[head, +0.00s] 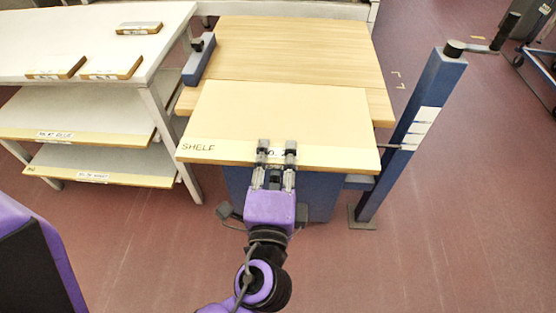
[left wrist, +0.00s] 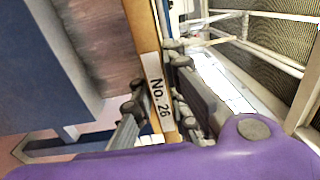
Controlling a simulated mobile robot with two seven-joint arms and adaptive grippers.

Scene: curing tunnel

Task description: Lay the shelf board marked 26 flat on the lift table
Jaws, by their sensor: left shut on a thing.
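The shelf board marked 26 (head: 285,115) is a pale, wide panel with SHELF printed near its front left corner. My left gripper (head: 276,150) is shut on the middle of its front edge. In the left wrist view, the board's edge (left wrist: 143,35) runs between the fingers and its label reads No. 26. The board looks roughly level and overlaps the near part of the wood-topped lift table (head: 290,50), whose blue body (head: 320,200) shows below. Whether the board touches the top along its whole underside is hidden. My right gripper is not in view.
A blue post (head: 412,135) with white labels stands close to the board's right side. A blue block (head: 199,60) sits at the table's left edge. A white rack (head: 90,50) with several labelled boards stands at left. Red floor at right is mostly clear.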

